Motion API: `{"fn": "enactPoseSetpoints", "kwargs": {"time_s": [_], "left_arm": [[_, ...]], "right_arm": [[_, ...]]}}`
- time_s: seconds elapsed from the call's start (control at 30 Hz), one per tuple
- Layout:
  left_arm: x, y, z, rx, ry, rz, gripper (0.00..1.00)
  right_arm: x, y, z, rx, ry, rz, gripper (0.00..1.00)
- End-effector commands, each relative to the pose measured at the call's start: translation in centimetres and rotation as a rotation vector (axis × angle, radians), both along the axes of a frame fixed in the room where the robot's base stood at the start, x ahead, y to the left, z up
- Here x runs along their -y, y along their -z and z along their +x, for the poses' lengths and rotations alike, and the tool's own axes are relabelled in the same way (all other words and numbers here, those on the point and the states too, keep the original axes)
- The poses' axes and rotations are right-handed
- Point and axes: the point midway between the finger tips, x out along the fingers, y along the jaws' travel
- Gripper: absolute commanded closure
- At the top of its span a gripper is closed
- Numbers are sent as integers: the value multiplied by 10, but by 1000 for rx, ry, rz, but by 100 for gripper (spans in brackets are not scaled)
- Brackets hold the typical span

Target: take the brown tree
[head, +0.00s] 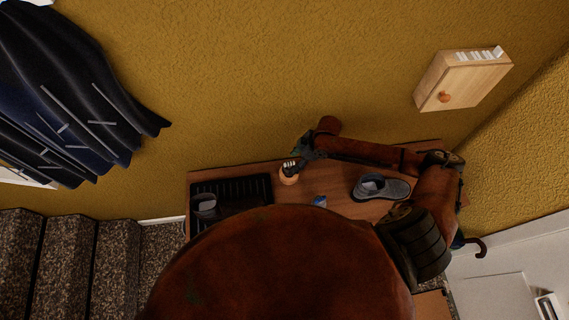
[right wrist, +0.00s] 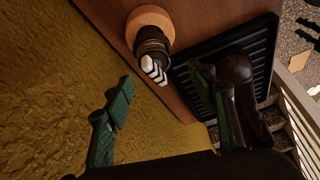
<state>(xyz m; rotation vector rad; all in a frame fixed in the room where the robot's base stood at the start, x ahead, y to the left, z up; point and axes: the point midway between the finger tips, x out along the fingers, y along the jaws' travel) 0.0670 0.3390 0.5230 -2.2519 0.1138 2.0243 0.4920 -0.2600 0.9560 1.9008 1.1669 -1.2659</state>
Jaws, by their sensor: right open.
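A small object with a round tan wooden base, dark brown body and black-and-white striped top, likely the brown tree (head: 289,172), stands on the wooden bench top near the wall. It also shows in the right wrist view (right wrist: 152,50), ahead of the fingers. My right gripper (head: 303,151) reaches in from the right, close to this object at its wall side. In the right wrist view my right gripper (right wrist: 160,105) has its green-padded fingers wide apart with nothing between them. My left gripper is not in view.
The wooden bench top (head: 325,180) also bears a black ribbed tray (head: 250,188) with dark shoes, a grey shoe (head: 381,188) and a small blue item (head: 319,201). The yellow wall runs close behind. A wooden cabinet (head: 463,79) hangs at upper right.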

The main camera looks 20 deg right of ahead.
Motion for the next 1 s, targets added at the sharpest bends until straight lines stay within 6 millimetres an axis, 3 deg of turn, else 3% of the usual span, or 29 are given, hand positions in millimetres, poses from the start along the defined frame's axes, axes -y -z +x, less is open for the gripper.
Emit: {"fn": "enactPoseSetpoints", "kwargs": {"time_s": [0.03, 0.23, 0.5, 0.6, 0.8, 1.0], "left_arm": [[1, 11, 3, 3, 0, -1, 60], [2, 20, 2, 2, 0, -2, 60], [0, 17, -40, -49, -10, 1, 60], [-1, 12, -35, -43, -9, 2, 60], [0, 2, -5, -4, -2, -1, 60], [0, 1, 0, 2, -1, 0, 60]], "right_arm": [[6, 11, 1, -2, -1, -6, 48], [15, 18, 6, -5, 2, -10, 48], [5, 41, 13, -6, 4, -9, 48], [0, 50, 12, -9, 3, -8, 48], [-12, 77, 16, -7, 5, -10, 48], [-16, 88, 18, -6, 3, -11, 48]]}}
